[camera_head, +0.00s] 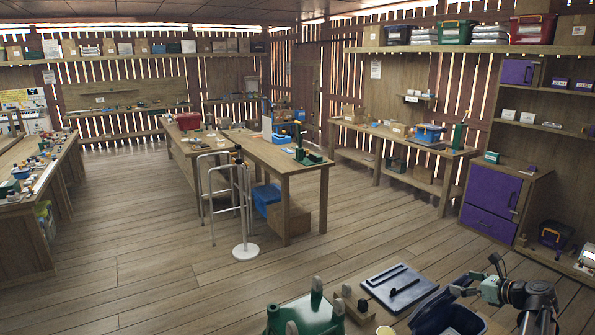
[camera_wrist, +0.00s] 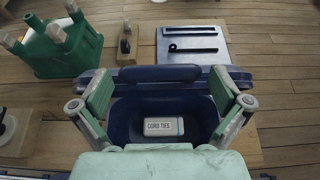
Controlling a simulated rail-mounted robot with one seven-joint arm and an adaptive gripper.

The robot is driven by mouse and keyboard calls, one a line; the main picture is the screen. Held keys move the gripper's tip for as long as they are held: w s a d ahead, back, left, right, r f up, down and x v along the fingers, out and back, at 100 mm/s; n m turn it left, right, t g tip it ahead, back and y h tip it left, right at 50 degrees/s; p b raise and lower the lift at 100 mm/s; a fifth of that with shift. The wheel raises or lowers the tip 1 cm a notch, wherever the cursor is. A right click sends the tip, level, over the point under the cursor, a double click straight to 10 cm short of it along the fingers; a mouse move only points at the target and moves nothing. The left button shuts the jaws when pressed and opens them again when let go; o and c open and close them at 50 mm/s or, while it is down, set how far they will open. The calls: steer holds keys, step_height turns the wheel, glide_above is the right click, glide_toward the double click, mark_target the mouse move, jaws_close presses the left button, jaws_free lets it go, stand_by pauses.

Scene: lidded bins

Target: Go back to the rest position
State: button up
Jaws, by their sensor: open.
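My gripper (camera_head: 481,275) is at the lower right of the head view, above a dark blue open bin (camera_head: 447,318). In the wrist view my gripper (camera_wrist: 160,78) has its two green-padded fingers wide apart, with nothing between the pads. The bin (camera_wrist: 122,118) is below them, and a white box labelled "CORD TIES" (camera_wrist: 164,127) lies inside it.
A green stool-like object with grey feet (camera_head: 305,316) is left of the lid, with a small wooden block piece (camera_head: 354,303) between them. A purple cabinet (camera_head: 491,210) and shelves stand at the right. Workbenches (camera_head: 275,152) stand farther back, with open floor between.

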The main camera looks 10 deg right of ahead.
steer(key=shift+w+a+f, duration=0.25)
steer(key=shift+w, duration=0.35)
steer(key=shift+s, duration=0.1)
steer(key=shift+s+d, duration=0.1)
